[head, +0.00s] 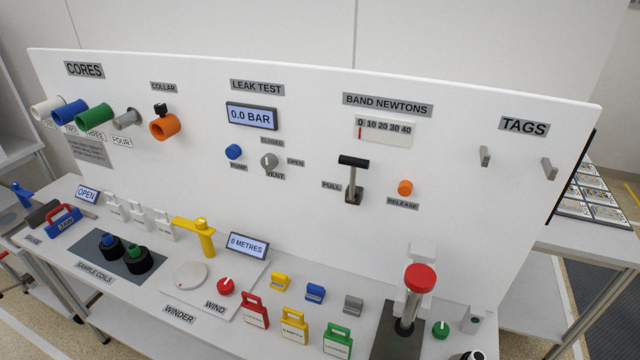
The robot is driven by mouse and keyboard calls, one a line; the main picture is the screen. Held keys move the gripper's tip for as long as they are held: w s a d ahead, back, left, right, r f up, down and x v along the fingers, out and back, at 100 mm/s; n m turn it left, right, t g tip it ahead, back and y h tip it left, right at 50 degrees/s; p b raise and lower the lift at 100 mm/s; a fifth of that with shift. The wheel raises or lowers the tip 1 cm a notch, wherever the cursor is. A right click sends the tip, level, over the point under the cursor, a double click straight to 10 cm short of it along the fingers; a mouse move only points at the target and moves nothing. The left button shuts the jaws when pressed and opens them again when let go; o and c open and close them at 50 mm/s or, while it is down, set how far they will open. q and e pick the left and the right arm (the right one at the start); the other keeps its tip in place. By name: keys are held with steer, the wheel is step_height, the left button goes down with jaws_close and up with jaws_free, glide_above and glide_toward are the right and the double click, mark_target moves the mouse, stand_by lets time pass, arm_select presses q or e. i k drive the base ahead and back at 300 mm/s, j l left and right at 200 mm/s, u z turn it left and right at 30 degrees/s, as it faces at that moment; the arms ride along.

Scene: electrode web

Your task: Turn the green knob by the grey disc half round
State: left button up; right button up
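A pale grey disc (190,276) lies flat on a white plate labelled WINDER. The knob right beside it, at the WIND label, is red (226,286) with a pale pointer mark. A green knob (440,329) with a white mark stands elsewhere, at the bottom right of the bench, right of a red-topped post (420,278); no round grey disc shows right beside it. Neither of my grippers is in view.
A yellow arm-like post (203,237) and a display reading 0 METRES (248,245) stand behind the disc. Red (255,310), yellow (294,325) and green (338,340) tags stand to the right. Sample coils sit on a grey mat (88,256) to the left.

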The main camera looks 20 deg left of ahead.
mark_target(441, 331)
steer(key=u, duration=1.2)
steer(key=z, duration=1.5)
steer(key=u, duration=0.95)
steer(key=k+l+u, duration=0.1)
steer(key=l+u, duration=0.25)
steer(key=k+l+u, duration=0.2)
steer(key=u, duration=0.15)
steer(key=i+l, duration=0.25)
steer(key=i, duration=0.1)
